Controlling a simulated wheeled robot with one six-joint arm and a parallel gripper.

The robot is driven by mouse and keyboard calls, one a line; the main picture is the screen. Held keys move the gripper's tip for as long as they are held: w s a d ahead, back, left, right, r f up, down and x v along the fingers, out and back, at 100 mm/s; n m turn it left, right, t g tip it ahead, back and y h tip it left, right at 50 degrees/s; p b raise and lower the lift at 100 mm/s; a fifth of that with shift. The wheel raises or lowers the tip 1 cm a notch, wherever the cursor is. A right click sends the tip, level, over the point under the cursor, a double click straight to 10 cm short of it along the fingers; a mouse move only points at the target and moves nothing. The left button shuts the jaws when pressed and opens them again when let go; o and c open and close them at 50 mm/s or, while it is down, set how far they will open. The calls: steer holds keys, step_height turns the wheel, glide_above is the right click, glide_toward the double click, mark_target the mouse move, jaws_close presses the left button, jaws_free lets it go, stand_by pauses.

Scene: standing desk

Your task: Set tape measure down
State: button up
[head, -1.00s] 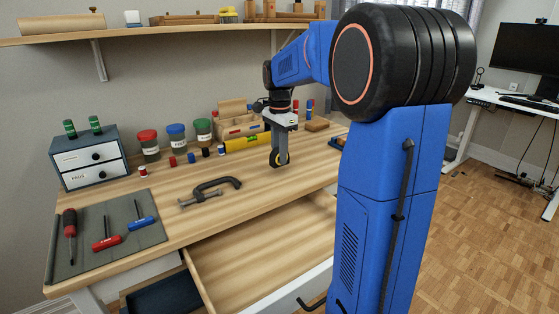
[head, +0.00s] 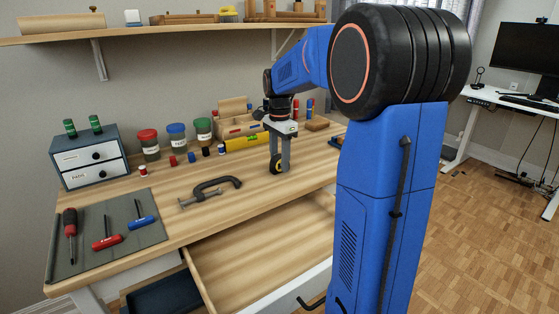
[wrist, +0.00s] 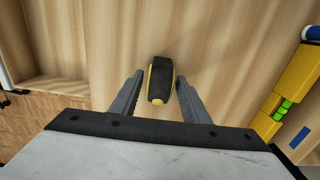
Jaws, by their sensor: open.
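The black and yellow tape measure (wrist: 160,82) stands on the wooden desk top between my gripper's fingers in the wrist view, with a gap on each side. In the head view the tape measure (head: 276,167) shows low beside the near finger. My gripper (head: 281,168) points straight down at the desk and is open. In the wrist view both fingers of my gripper (wrist: 157,88) are spread apart and do not touch the tape measure.
A black clamp (head: 212,191) lies left of my gripper. A yellow level (head: 248,142) and several jars stand behind. The drawer (head: 265,255) is pulled out at the front. A grey tool mat (head: 108,230) and small drawer box (head: 90,158) are at the left.

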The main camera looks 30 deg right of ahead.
mark_target(280, 155)
step_height(280, 155, up, 12)
steer(key=s+a+n+t, duration=0.1)
steer(key=s+a+n, duration=0.45)
steer(key=s, duration=0.25)
steer(key=s+a+f+n+t, duration=0.2)
steer(key=s+a+f+n, duration=0.3)
steer(key=s, duration=0.6)
steer(key=s+a+f+n+t, duration=0.1)
steer(key=s+a+f+n, duration=0.4)
steer(key=s+f, duration=0.5)
steer(key=shift+s+a+f+n+t, duration=0.15)
steer(key=shift+s+f+n+t, duration=0.35)
steer(key=shift+n, duration=0.55)
steer(key=shift+s+r, duration=0.1)
steer(key=shift+r, duration=0.15)
